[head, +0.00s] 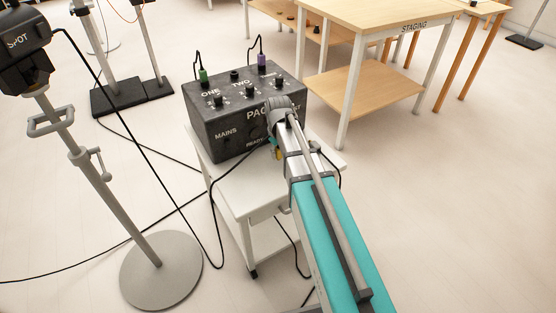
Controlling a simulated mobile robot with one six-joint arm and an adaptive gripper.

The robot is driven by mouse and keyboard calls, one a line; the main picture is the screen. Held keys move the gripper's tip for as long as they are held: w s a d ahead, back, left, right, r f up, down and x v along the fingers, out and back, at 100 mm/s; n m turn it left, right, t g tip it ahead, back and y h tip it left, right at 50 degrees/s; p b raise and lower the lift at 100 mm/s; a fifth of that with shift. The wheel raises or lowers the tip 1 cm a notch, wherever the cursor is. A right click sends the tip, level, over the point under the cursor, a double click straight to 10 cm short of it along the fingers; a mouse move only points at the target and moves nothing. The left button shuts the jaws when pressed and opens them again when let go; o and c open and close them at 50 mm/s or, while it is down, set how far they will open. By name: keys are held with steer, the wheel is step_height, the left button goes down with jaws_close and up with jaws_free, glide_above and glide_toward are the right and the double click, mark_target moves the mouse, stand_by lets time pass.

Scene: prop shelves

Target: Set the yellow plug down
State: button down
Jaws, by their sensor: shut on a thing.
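My arm reaches from the lower right toward a dark grey power pack (204,119) on a small white cart. My gripper (276,148) is at the near face of the pack, largely hidden behind my own wrist. It is shut on the yellow plug (278,155), of which only a small yellow patch shows, above the cart top. A black cable runs from near the gripper down to the left. Whether the plug touches the pack or the cart cannot be told.
A green plug (203,75) and a purple plug (262,60) stand in the pack's top. The white cart (240,194) has a little bare top in front of the pack. A spotlight stand (160,273) is at left, with cables on the floor. A STAGING table (372,14) is behind right.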

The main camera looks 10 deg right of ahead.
steer(key=shift+f+b, duration=0.8)
steer(key=shift+f, duration=0.3)
steer(key=shift+f, duration=0.2)
steer(key=shift+c, duration=2.1)
jaws_free()
steer(key=shift+r, duration=0.1)
steer(key=shift+r, duration=0.2)
step_height(320, 180, up, 12)
steer(key=p, duration=1.2)
steer(key=s+m, duration=0.3)
steer(key=s, duration=1.3)
steer(key=shift+m, duration=0.3)
steer(key=shift+s, duration=0.1)
